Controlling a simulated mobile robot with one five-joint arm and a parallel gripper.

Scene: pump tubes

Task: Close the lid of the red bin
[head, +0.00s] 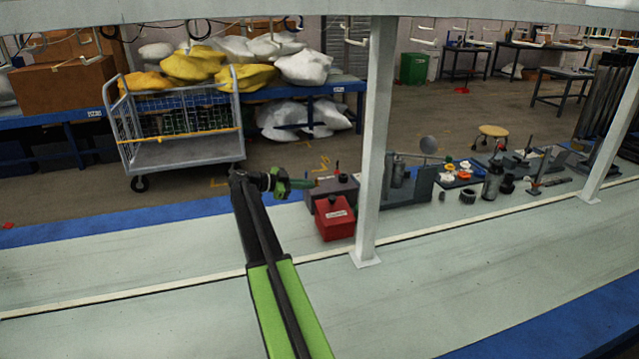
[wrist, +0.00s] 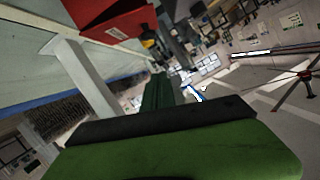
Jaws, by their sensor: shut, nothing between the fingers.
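The red bin (head: 335,222) stands on the pale floor strip, just left of the white post in the head view. It has a white label and a small dark knob near its top. Whether its lid is fully down I cannot tell. My gripper (head: 316,183) is shut and empty. It points right, above and behind the red bin, apart from it as far as I can see. The fingers also show in the wrist view (wrist: 160,80).
A dark box (head: 318,188) sits right behind the red bin. The white post (head: 376,140) rises close on the right. Tools and small parts lie beyond it. A grey wire cart (head: 180,150) stands behind on the left. The floor strip in front is clear.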

